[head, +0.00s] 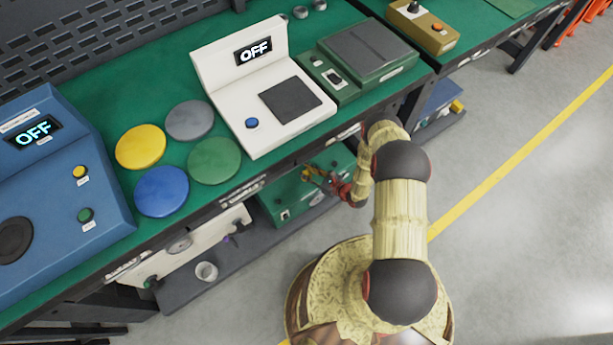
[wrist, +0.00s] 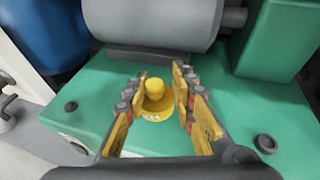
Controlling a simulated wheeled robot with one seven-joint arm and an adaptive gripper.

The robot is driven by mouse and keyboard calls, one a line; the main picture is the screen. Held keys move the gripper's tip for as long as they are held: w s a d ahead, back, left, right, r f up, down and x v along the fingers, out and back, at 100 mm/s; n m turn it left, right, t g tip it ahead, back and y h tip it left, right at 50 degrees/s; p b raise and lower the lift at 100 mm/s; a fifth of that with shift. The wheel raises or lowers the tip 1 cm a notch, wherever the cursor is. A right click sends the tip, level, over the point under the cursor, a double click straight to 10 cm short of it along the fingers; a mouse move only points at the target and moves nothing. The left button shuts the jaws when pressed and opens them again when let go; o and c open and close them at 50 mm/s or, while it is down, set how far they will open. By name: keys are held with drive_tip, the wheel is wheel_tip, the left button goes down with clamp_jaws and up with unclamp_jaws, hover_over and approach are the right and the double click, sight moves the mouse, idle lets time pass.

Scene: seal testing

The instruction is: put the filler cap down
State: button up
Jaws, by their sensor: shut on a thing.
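The filler cap (wrist: 155,105) is yellow, with a round knob on a wider flat base. It stands upright in the wrist view. My gripper (wrist: 159,82) has its yellow finger pads on both sides of the knob and is shut on it. The cap is over the top of a green machine (wrist: 85,110); I cannot tell whether its base touches that surface. In the head view my gripper (head: 320,179) reaches in under the bench edge at the green machine (head: 282,208). The cap is too small to make out there.
A grey cylinder (wrist: 150,20) lies close behind the cap. Small dark knobs (wrist: 265,143) stand on the green top.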

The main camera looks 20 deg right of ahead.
drive_tip(key=f, duration=0.1)
drive_tip(key=f+b, duration=0.1)
drive_tip(key=f, duration=0.1)
drive_tip(key=shift+w+f, duration=0.25)
drive_tip(key=shift+f, duration=0.15)
drive_tip(key=shift+r, duration=0.1)
drive_tip(key=o, duration=0.8)
drive_tip(key=shift+o, duration=0.3)
drive_tip(key=p+v, duration=0.3)
drive_tip(key=v, duration=0.9)
drive_tip(key=shift+a, duration=0.1)
